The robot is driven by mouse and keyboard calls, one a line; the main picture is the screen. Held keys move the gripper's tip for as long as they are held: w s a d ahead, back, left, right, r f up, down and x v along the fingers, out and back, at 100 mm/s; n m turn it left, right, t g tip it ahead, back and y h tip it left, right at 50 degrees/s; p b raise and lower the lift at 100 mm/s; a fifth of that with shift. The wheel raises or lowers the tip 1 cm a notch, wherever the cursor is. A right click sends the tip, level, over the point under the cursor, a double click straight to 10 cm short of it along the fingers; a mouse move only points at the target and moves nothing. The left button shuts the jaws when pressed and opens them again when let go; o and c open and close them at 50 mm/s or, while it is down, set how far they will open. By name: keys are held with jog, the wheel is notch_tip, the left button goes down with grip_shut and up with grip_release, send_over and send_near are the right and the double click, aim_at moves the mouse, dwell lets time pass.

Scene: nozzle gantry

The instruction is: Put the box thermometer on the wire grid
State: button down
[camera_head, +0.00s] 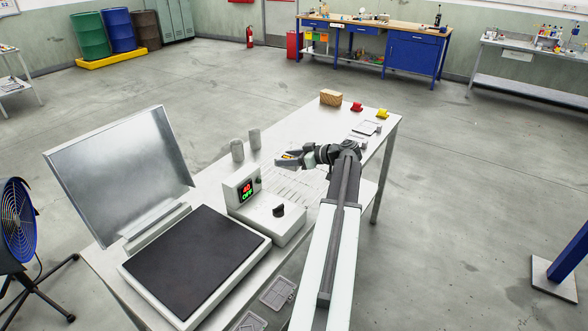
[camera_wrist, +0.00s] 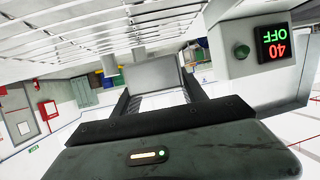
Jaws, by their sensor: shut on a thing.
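My gripper (camera_head: 286,157) is above the far left part of the wire grid, close to the grey cylinders. Its fingers are shut on the box thermometer (camera_head: 290,156), of which only a small coloured part shows between them. In the wrist view, which is upside down, a grey boxy body of the thermometer (camera_wrist: 152,74) fills the gap between the fingertips (camera_wrist: 158,98). The wire grid (camera_head: 296,187) lies on the table, partly hidden by my arm. Its bars show at the top of the wrist view (camera_wrist: 85,25), apart from the thermometer.
A control box (camera_head: 240,187) showing 40 and OFF stands left of the grid, beside a dark hotplate (camera_head: 195,262) with a raised metal lid (camera_head: 120,175). Two grey cylinders (camera_head: 237,150) (camera_head: 254,138) stand behind. A tan block (camera_head: 331,97), red (camera_head: 356,106) and yellow (camera_head: 382,113) items are at the far end.

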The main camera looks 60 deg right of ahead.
aim_at(295, 179)
jog(key=r+m+h, duration=0.1)
jog(key=h, duration=0.1)
jog(key=s+r+m+h+p, duration=0.1)
jog(key=m+h, duration=0.1)
jog(key=d+r+m+h+p, duration=0.1)
jog(key=m+h, duration=0.1)
jog(key=shift+s+r+g, duration=0.15)
jog(key=shift+r+g, duration=0.05)
jog(key=shift+g, duration=0.1)
jog(key=shift+s+d+r+m+h, duration=0.15)
jog(key=shift+s+d+m+h, duration=0.15)
jog(key=shift+m+h, duration=0.25)
notch_tip(295, 179, down, 10)
jog(key=b, duration=1)
jog(key=shift+d+f, duration=0.1)
jog(key=shift+f, duration=0.15)
jog(key=shift+r, duration=0.2)
jog(key=shift+f, duration=0.15)
jog(key=c, duration=0.6)
grip_release()
